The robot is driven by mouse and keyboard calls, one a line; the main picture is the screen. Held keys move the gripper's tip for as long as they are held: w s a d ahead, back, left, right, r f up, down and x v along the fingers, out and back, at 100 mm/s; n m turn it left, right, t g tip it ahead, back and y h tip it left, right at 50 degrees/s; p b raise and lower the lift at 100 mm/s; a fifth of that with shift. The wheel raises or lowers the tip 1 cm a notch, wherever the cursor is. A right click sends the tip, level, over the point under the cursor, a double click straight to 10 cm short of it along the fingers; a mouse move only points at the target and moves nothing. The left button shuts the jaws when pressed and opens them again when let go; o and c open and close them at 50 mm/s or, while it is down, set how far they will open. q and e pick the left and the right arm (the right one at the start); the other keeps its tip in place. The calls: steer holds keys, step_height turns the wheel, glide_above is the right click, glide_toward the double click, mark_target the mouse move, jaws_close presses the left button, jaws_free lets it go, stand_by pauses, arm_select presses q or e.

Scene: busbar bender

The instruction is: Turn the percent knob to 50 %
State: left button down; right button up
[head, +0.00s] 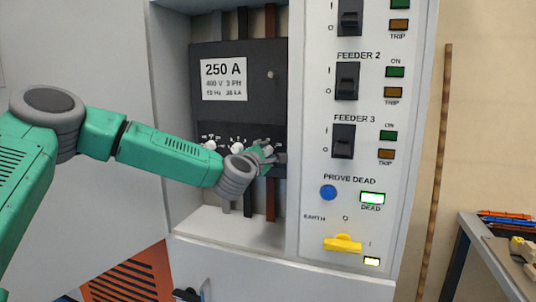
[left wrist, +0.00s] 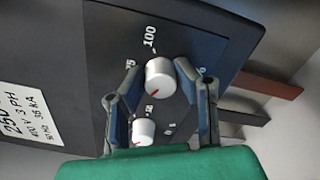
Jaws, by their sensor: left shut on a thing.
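The percent knob (left wrist: 158,78) is white and round, with a 100 mark beside it on the black panel in the left wrist view. Its red pointer faces down in that picture, toward a small mark too blurred to read surely. My left gripper (head: 273,154) is at the right end of the knob row and covers this knob in the head view. In the left wrist view the left gripper (left wrist: 160,73) has a finger on each side of the knob and is shut on it. My right gripper is in neither view.
A second white knob (left wrist: 144,131) with a red pointer sits close to the fingers. More white knobs show left of the gripper, one at the row's left (head: 210,146). Feeder switches (head: 343,141) and a yellow earth handle (head: 342,243) are on the right panel.

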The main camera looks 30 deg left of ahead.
arm_select(q)
steer(key=c, duration=1.3)
jaws_free()
steer(key=shift+a+f, duration=0.2)
steer(key=shift+f, duration=0.05)
steer(key=shift+o, duration=0.2)
steer(key=shift+s+a, duration=0.1)
steer(key=shift+a, duration=0.1)
steer(key=v, duration=1.1)
steer(key=shift+s, duration=0.4)
steer(key=shift+d+f, duration=0.1)
steer(key=shift+d, duration=0.1)
